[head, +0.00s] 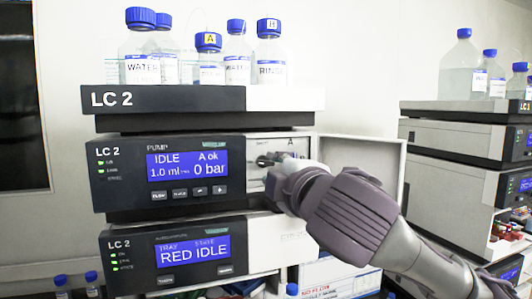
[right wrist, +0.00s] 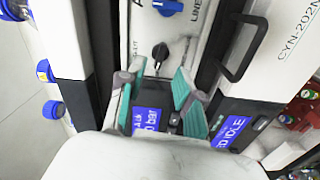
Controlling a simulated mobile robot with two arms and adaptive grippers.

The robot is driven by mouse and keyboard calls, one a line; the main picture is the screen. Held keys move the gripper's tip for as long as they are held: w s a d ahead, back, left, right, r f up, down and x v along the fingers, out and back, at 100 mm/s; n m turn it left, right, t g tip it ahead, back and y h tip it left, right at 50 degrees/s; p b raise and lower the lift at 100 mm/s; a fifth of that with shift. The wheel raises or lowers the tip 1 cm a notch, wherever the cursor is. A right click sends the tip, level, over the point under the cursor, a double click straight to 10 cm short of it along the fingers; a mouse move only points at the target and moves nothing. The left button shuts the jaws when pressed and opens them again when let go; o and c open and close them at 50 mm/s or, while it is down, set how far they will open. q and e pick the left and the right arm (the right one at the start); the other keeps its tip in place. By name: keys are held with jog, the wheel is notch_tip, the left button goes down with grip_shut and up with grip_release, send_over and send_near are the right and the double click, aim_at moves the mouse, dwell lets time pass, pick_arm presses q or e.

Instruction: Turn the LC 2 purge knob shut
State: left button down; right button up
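The LC 2 pump (head: 170,200) has its front door open to the right, baring a light panel with knobs. In the right wrist view a black knob (right wrist: 160,52) sits on this panel, with a blue knob (right wrist: 168,7) beyond it. Which one is marked purge cannot be read. My right gripper (right wrist: 158,82) is open, its teal-padded fingers apart, with the black knob just beyond and between the tips. No contact shows. In the head view my right gripper (head: 284,180) is at the panel and hides part of it. My left gripper is not in view.
The open door (head: 375,158) stands close beside my right gripper. Labelled bottles with blue caps stand on the LC 2 top tray (head: 215,98). The TRAY module (head: 130,285) is below the pump. The LC 1 stack (head: 430,106) is at the right.

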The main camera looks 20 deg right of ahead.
aim_at(265, 163)
jog(key=w+p, duration=0.1)
jog(key=w, duration=0.3)
jog(key=shift+w+r, duration=0.1)
jog(key=shift+r, duration=0.05)
jog(key=shift+w+a+p, duration=0.1)
jog(key=shift+w+p, duration=0.25)
jog(key=shift+w, duration=0.15)
jog(key=shift+s, duration=0.15)
grip_shut()
